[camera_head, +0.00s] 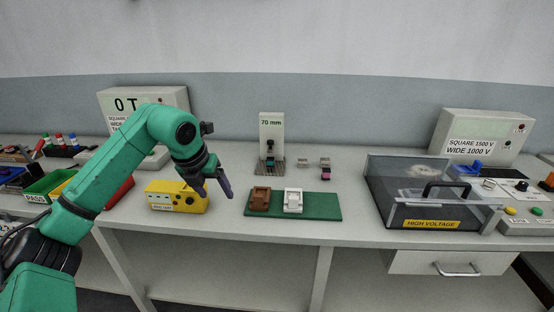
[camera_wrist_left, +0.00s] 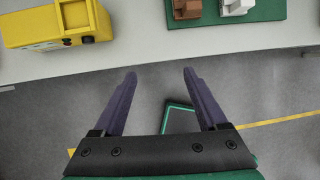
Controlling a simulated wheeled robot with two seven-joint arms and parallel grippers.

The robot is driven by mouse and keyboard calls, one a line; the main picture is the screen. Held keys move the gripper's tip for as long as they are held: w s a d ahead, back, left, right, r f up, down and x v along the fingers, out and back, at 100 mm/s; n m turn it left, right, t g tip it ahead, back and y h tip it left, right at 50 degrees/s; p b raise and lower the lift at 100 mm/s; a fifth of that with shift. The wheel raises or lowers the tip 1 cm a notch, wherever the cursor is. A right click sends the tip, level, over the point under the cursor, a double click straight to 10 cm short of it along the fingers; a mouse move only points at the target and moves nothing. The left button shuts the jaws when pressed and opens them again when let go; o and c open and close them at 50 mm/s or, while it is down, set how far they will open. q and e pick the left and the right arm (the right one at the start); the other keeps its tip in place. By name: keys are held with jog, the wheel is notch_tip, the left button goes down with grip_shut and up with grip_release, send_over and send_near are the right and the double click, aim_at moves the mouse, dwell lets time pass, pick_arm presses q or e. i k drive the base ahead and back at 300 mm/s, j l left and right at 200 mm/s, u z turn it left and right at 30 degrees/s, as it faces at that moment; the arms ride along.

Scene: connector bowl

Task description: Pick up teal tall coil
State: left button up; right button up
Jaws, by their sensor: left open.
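I cannot single out a teal tall coil for certain. A small dark, teal-tinted piece (camera_head: 270,155) stands at the foot of the white gauge marked 70 mm (camera_head: 271,128), too small to tell apart. My left gripper (camera_head: 217,190) is open and empty, pointing down between the yellow box and the green mat, in front of and left of the gauge. In the left wrist view its two dark fingers (camera_wrist_left: 159,76) are spread, with only floor between them. My right gripper is not in view.
A yellow box (camera_head: 176,197) is left of the gripper. A green mat (camera_head: 320,207) holds a brown block (camera_head: 260,198) and a white block (camera_head: 293,200). A clear-lidded HIGH VOLTAGE box (camera_head: 431,224) stands at right. Small pieces, one pink (camera_head: 325,173), lie behind the mat.

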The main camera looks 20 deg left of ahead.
aim_at(270, 160)
jog(key=i, duration=1.15)
